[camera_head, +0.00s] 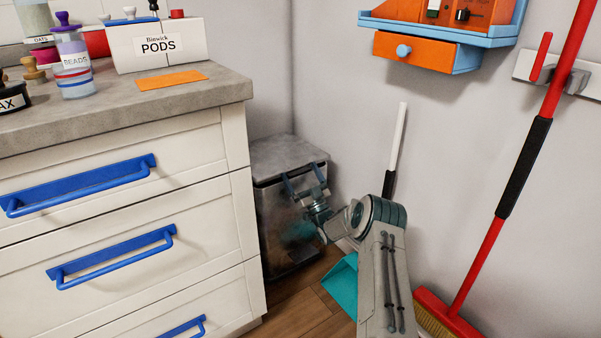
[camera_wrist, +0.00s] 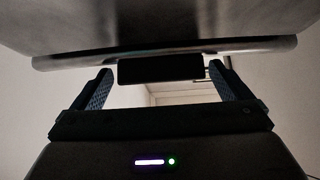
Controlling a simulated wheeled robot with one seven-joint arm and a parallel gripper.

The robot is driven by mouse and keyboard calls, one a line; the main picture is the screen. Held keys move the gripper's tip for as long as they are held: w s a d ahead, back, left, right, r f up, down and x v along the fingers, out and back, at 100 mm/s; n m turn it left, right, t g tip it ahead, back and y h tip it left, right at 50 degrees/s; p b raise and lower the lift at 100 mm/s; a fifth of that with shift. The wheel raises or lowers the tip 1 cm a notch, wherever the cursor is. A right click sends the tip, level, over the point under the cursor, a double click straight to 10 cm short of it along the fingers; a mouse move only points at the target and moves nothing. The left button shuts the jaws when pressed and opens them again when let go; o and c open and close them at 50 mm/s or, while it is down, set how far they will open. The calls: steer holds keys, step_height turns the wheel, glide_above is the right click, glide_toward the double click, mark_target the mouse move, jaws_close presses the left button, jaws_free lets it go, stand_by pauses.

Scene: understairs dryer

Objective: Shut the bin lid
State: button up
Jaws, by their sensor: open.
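The bin (camera_head: 268,225) is a grey metal box standing on the floor in the corner, right of the drawers. Its lid (camera_head: 285,152) lies about level on top; whether a small gap stays under it I cannot tell. My gripper (camera_head: 305,180) is at the bin's upper front edge, fingers apart and empty. In the wrist view, a broad grey metal surface with a pale rim (camera_wrist: 75,60) spans the top, probably the bin. A dark block (camera_wrist: 160,68) sits below that rim, between the open fingers of my gripper (camera_wrist: 160,78). Contact is unclear.
A white drawer unit (camera_head: 120,225) with blue handles stands close at the bin's left. To the right are a teal dustpan (camera_head: 343,284) and a red broom (camera_head: 484,262). An orange and blue wall shelf (camera_head: 425,50) hangs above.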

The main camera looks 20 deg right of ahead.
steer(key=p+v, duration=0.3)
steer(key=v, duration=0.9)
steer(key=shift+s+f, duration=0.2)
steer(key=shift+s, duration=0.15)
steer(key=shift+d, duration=0.1)
steer(key=b+x, duration=0.3)
steer(key=x, duration=1.1)
steer(key=shift+f+b, duration=0.15)
steer(key=shift+b, duration=0.25)
